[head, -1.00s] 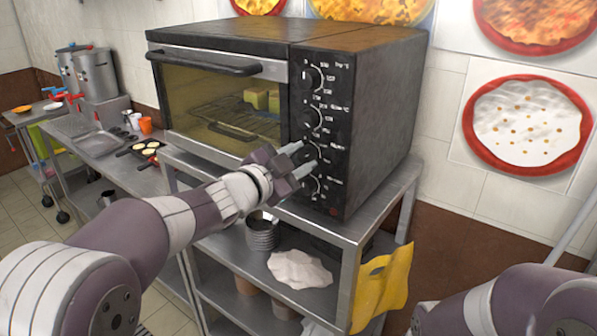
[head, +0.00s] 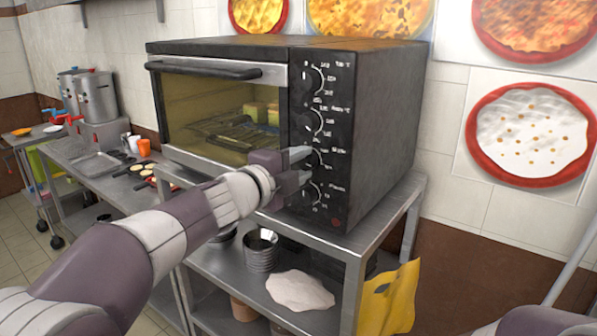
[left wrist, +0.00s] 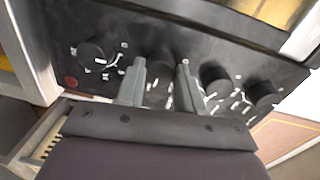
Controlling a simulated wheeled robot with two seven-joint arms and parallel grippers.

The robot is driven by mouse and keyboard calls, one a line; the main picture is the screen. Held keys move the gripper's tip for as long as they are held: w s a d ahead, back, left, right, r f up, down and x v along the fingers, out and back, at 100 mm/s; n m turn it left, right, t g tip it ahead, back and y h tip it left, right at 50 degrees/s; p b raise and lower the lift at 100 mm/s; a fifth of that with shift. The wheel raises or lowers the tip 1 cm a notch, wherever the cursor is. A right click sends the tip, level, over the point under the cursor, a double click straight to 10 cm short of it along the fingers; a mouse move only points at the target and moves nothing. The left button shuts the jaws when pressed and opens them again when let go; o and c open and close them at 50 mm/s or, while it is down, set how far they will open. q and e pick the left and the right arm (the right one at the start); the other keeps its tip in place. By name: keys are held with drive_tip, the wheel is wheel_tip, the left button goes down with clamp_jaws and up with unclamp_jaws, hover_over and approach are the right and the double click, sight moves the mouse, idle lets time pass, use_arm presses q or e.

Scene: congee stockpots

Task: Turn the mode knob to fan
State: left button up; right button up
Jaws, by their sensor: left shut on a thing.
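The black toaster oven (head: 375,120) stands on a steel shelf unit, with four knobs in a column down its front panel. The third knob from the top (head: 316,158) sits at my left gripper (head: 304,166); its small lettering is too blurred to read. In the left wrist view, the two grey fingers of my left gripper (left wrist: 160,88) stand on either side of that knob (left wrist: 158,66) and are shut on it. The knob's pointer is hidden there. The bottom knob (left wrist: 92,52) lies left of the fingers, the upper ones right. My right gripper is out of view.
The oven's glass door (head: 215,105) is shut, with a handle (head: 203,68) along its top. Below, the shelf unit (head: 335,240) holds metal cups (head: 260,252) and a pale flat item (head: 300,291). A yellow cloth-like item (head: 388,298) hangs at its right side.

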use_arm(q)
drive_tip(key=shift+f+m, duration=0.2)
drive_tip(key=shift+m, duration=0.2)
drive_tip(key=o, duration=1)
drive_tip(key=shift+s, duration=0.1)
drive_tip(key=shift+o, duration=0.2)
drive_tip(key=shift+r, duration=0.1)
drive_tip(key=b+v, duration=0.1)
drive_tip(key=v, duration=1.1)
drive_tip(key=shift+s+a, duration=0.15)
drive_tip(key=shift+s, duration=0.2)
